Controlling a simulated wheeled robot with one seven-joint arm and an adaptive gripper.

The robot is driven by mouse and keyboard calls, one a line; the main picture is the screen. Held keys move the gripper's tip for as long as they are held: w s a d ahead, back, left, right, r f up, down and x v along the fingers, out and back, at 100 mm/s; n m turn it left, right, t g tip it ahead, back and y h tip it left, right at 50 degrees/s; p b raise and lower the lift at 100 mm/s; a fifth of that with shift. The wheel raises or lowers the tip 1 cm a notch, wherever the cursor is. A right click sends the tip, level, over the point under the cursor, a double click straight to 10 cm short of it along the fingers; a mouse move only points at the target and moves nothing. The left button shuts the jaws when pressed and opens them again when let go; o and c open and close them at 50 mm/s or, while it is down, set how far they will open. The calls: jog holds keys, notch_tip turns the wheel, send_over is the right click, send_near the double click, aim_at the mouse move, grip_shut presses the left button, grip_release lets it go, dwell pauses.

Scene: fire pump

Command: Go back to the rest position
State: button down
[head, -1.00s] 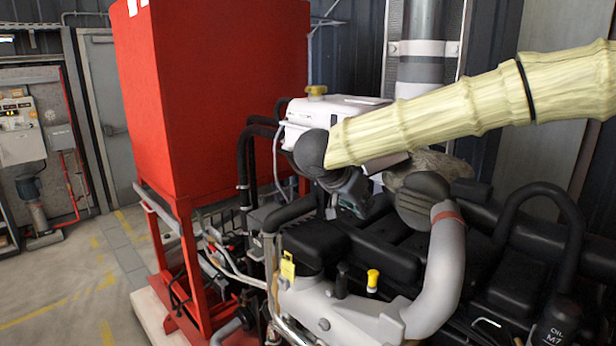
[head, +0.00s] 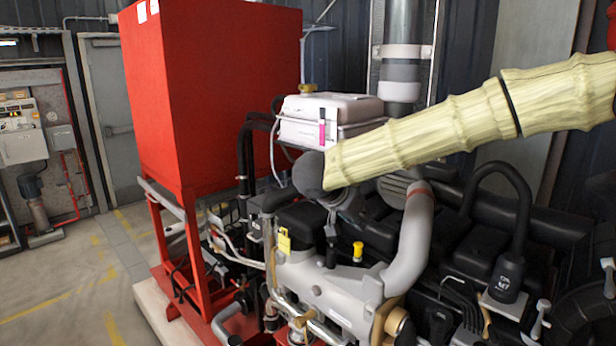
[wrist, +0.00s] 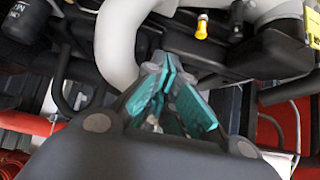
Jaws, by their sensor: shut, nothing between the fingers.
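My arm, in a pale yellow ribbed sleeve, reaches in from the right in the head view. Its dark wrist is in front of the engine, below the white box. In the wrist view, my gripper (wrist: 163,68) has teal finger pads that meet at the tips, with nothing between them. The grey engine pipe (wrist: 122,45) and a yellow-capped part (wrist: 201,27) lie beyond it in that view. In the head view my fingers are mostly hidden or too small to read. I cannot tell the exact gap between them and the engine.
The engine (head: 345,295) fills the lower middle and right. A red tank (head: 225,90) on a red frame stands at left, and a white box (head: 328,118) sits behind my wrist. A control panel (head: 22,135) is at far left. Open floor (head: 70,285) lies at lower left.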

jog(key=f+n+b, duration=0.1)
jog(key=f, duration=0.8)
jog(key=s+d+f+n+t+b, duration=0.1)
jog(key=f+b, duration=0.1)
jog(key=f, duration=0.7)
jog(key=f+y+b, duration=0.1)
jog(key=f, duration=0.8)
jog(key=shift+s+d+f+n+t, duration=0.15)
jog(key=shift+f+n+t, duration=0.25)
jog(key=s+d+f+n+g+y+b, duration=0.1)
jog(key=s+f+b, duration=0.1)
jog(key=s+f, duration=0.55)
jog(key=s+d+f+n+y+b, duration=0.15)
jog(key=s+f, duration=0.25)
jog(key=f, duration=0.7)
jog(key=s+f+n+g+y+b, duration=0.1)
jog(key=s+f+b, duration=0.1)
jog(key=s+f, duration=0.55)
jog(key=s+d+f+g+b, duration=0.1)
jog(key=s+d+f+g, duration=0.1)
jog(key=s+f, duration=0.3)
jog(key=s+d+f+n+g+y+b, duration=0.1)
jog(key=s+f, duration=0.4)
jog(key=s, duration=0.8)
jog(key=s+d+f+n+g+y+b, duration=0.1)
jog(key=s+d+f+g+b, duration=0.1)
jog(key=s+f, duration=0.3)
jog(key=s+d+g, duration=0.1)
jog(key=s, duration=0.3)
jog(key=shift+f, duration=0.3)
